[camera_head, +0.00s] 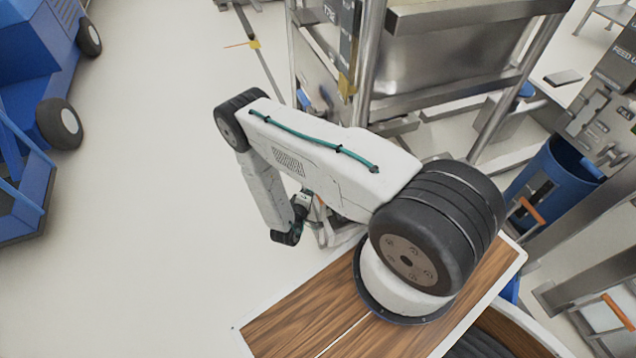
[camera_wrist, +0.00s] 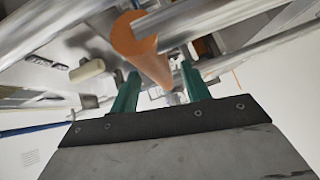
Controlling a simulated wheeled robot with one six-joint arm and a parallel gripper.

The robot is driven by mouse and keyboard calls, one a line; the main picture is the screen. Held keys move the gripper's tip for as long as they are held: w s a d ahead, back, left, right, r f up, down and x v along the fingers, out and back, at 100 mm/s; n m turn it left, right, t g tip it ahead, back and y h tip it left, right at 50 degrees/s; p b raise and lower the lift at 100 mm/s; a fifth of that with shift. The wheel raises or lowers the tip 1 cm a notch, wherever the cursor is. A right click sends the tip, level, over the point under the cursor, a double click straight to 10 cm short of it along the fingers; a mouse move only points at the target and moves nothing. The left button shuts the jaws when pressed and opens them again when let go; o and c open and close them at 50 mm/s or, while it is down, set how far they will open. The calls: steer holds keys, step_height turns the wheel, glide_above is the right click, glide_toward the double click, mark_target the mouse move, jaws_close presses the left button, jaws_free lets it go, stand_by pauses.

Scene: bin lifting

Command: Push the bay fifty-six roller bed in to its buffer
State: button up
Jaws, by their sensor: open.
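My gripper (camera_wrist: 159,72) shows in the wrist view as two teal fingers held apart. An orange cylindrical grip (camera_wrist: 138,42) on steel tubing runs from above the fingers toward the gap between them; I cannot tell whether it touches them. In the head view my gripper is mostly hidden by my arm, low beside the steel stand (camera_head: 362,95). No bay number fifty-six is readable. I cannot pick out the roller bed clearly; the steel tubing (camera_wrist: 225,18) around the orange grip may belong to it.
Other orange handles (camera_head: 531,210) are on the equipment at right, by a blue bin (camera_head: 548,185). A blue wheeled cart (camera_head: 30,110) stands at far left. The pale floor (camera_head: 150,190) between cart and stand is clear.

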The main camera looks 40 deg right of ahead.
steer(key=shift+x, duration=1.5)
